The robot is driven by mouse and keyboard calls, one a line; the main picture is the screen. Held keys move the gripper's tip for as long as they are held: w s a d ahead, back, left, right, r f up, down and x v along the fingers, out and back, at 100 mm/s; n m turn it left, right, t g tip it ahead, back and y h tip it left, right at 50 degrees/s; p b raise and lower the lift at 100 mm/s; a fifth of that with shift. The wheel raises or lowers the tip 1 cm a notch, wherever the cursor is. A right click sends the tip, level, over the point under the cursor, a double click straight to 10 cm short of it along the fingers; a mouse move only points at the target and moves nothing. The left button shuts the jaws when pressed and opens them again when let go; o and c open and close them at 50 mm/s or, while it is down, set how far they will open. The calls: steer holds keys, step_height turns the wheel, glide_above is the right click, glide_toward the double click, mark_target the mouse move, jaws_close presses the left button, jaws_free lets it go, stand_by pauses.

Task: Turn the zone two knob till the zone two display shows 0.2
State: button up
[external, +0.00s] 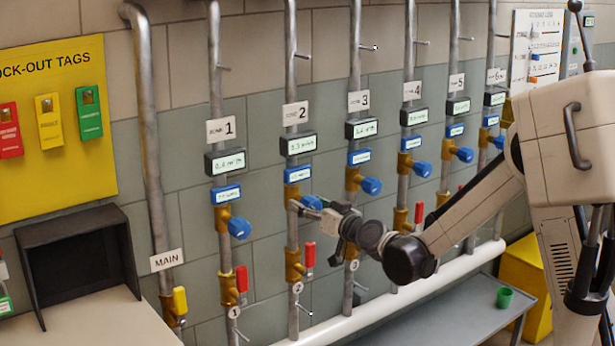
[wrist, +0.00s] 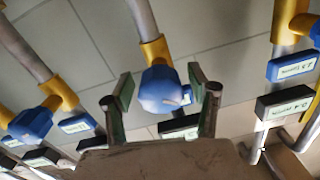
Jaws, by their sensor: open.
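The zone two pipe carries a white "2" sign (external: 295,113), a dark display box (external: 298,143) and a smaller blue-framed display (external: 297,174). The dark display's digits are small and look like 0.3, but I cannot be sure. The zone two knob is a blue round knob (external: 312,202) on a brass fitting, mostly hidden by my gripper (external: 301,208) in the external view. In the wrist view the knob (wrist: 160,90) sits between the two spread fingers of my gripper (wrist: 160,83), with gaps showing at both sides. My gripper is open around it.
The zone one knob (external: 239,228) and zone three knob (external: 371,186) stand on neighbouring pipes. A red lever (external: 309,254) is below my gripper on the zone two pipe. A white horizontal pipe (external: 400,290) and a grey bench (external: 455,305) lie lower right.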

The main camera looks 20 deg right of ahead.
steer(key=c, duration=1.2)
steer(key=shift+m, duration=1.9)
steer(key=o, duration=1.2)
steer(key=v, duration=1.2)
